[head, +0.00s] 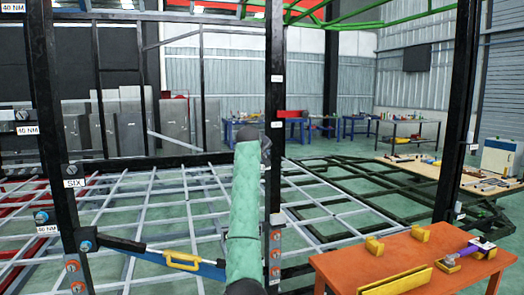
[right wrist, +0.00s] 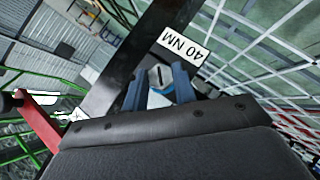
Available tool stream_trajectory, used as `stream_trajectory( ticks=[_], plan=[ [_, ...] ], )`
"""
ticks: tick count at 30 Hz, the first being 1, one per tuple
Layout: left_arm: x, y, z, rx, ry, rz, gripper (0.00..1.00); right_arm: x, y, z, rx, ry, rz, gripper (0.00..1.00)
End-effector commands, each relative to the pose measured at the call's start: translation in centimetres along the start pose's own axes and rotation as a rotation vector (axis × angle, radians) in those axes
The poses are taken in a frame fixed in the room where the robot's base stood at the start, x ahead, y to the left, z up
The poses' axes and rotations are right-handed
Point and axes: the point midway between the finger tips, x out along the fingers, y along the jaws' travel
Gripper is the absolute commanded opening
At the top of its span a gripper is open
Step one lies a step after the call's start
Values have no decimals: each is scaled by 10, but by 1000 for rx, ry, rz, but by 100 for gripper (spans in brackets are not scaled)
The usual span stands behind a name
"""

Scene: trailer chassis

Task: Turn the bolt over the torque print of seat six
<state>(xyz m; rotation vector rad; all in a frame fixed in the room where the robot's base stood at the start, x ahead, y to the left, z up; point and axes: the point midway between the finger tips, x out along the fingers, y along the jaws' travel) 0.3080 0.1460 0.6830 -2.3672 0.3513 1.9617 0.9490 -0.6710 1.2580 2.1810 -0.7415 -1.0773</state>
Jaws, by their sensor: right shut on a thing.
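In the right wrist view my right gripper (right wrist: 158,84) is shut on a bolt head (right wrist: 156,74), pale with a blue edge. A white 40 NM print (right wrist: 182,46) shows upside down beside it, next to a dark post (right wrist: 125,65). In the head view a green-sleeved arm of mine (head: 245,215) rises in front of the middle post, and no gripper shows. The SIX label (head: 74,183) is on the left post. Beside that post a 40 NM print (head: 48,230) has a blue-ringed bolt (head: 41,216) above it, with no gripper on it. My left gripper is not in view.
A blue bar with a yellow handle (head: 182,260) crosses low beside the left post. An orange table (head: 400,262) with yellow blocks stands at the front right. Black posts and a pale floor grid (head: 150,200) surround the arm.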

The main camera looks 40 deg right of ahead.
Motion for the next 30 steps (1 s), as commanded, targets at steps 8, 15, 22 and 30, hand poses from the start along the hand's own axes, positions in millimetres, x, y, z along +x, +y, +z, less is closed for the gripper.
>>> stream_trajectory(
  ticks=[8,15,22,30],
  plan=[
    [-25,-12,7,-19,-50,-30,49,2,0,2,91,-5,-95,4],
    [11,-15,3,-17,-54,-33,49,2,1,2,143,-5,-148,4],
    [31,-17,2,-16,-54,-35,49,2,0,2,178,-5,-183,4],
    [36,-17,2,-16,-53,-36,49,3,0,3,185,-5,-191,4]
  ],
)
